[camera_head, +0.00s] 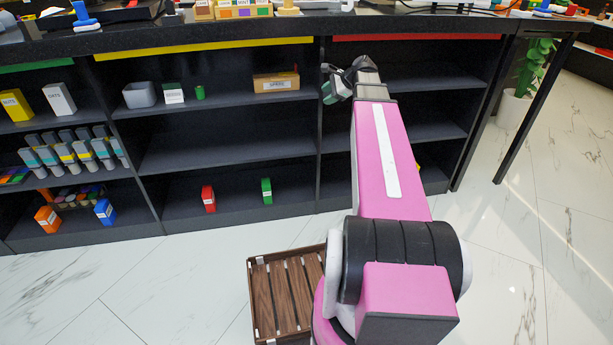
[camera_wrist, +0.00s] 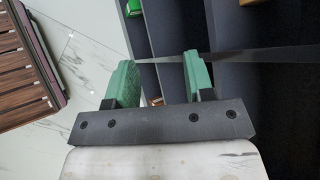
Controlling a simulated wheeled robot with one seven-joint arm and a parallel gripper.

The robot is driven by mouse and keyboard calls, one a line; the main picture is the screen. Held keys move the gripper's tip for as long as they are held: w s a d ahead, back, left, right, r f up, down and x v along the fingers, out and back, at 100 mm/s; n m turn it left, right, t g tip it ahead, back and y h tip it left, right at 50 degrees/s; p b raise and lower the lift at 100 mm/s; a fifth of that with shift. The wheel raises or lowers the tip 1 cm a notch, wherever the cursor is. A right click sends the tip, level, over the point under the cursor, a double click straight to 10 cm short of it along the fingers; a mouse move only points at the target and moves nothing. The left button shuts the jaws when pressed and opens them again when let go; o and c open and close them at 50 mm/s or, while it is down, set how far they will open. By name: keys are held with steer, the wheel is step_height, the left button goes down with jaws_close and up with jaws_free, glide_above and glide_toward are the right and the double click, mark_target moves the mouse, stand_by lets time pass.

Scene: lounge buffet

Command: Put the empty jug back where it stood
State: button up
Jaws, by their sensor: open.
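My gripper (camera_head: 334,84) is at the upper shelf level, in front of the upright between the yellow-edged and red-edged bays. In the wrist view its two green fingers (camera_wrist: 160,80) stand apart, with nothing held between them. I cannot make out a jug for certain in either view. A small grey open container (camera_head: 139,95) stands on the upper shelf of the yellow-edged bay; I cannot tell whether it is a jug. My arm hides part of the red-edged bay.
Beside the grey container are a labelled box (camera_head: 173,93) and a green cylinder (camera_head: 200,92); a brown box (camera_head: 276,82) is further right. A slatted wooden crate (camera_head: 262,300) is beside my base. The countertop (camera_head: 250,30) overhangs the shelves. Floor at left is clear.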

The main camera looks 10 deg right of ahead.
steer(key=s+a+f+n+g+h, duration=0.2)
steer(key=s+a+f+n, duration=0.2)
steer(key=s+f, duration=0.4)
steer(key=s+a+f+n+g+h, duration=0.2)
steer(key=s+a+f+n, duration=0.3)
steer(key=s+f+n, duration=0.2)
steer(key=s+a+f+n+g+h, duration=0.2)
steer(key=s+a+f+n, duration=0.3)
steer(key=s+f, duration=0.3)
step_height(320, 180, down, 2)
steer(key=shift+s+f+n+h, duration=0.1)
steer(key=shift+s+n+h, duration=0.2)
steer(key=shift+n+h, duration=0.3)
